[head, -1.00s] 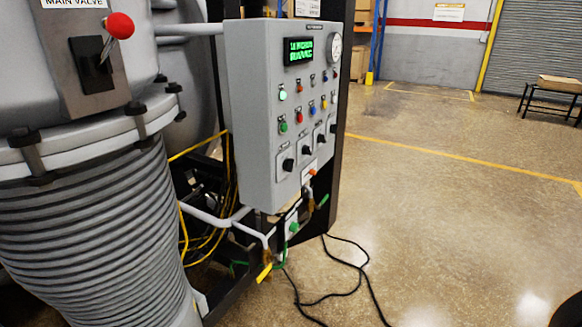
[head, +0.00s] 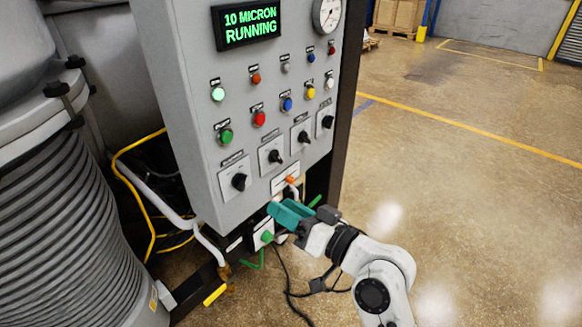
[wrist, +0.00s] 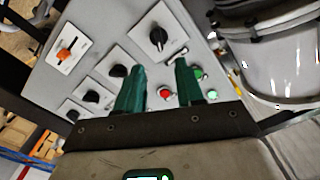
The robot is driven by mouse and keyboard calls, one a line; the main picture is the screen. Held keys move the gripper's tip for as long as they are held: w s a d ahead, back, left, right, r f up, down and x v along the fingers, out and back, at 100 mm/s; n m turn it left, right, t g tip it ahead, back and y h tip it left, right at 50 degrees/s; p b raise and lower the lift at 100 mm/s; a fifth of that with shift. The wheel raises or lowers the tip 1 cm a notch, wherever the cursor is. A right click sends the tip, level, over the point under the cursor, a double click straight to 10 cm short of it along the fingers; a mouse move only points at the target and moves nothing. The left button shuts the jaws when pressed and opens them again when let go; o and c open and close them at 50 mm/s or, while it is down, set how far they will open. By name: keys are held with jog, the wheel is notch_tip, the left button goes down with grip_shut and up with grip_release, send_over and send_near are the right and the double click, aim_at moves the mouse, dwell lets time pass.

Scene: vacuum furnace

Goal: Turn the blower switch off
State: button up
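The grey control panel (head: 205,140) carries a row of black rotary switches on white plates. The front-left knob (head: 239,181) is the largest in view, with further knobs (head: 275,156) rising to the right; it also shows in the wrist view (wrist: 158,37). Their labels are too small to read, so I cannot tell which is the blower switch. My gripper (head: 275,208) is low in front of the panel's bottom edge, below the knobs. In the wrist view its teal fingers (wrist: 159,64) are apart with nothing between them. It does not visibly touch any knob.
The display (head: 247,26) reads "10 MICRON RUNNING". Several coloured buttons (head: 259,119) sit above the switches. An orange toggle (head: 290,180) is near the panel's lower edge, close above my gripper. A ribbed vessel (head: 65,220) stands left; black cables lie on the floor. Floor to the right is clear.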

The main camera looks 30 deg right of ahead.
aim_at(245, 183)
jog(key=p+x, duration=0.3)
jog(key=x, duration=0.7)
jog(key=shift+w, duration=0.35)
jog(key=shift+c, duration=0.4)
grip_shut()
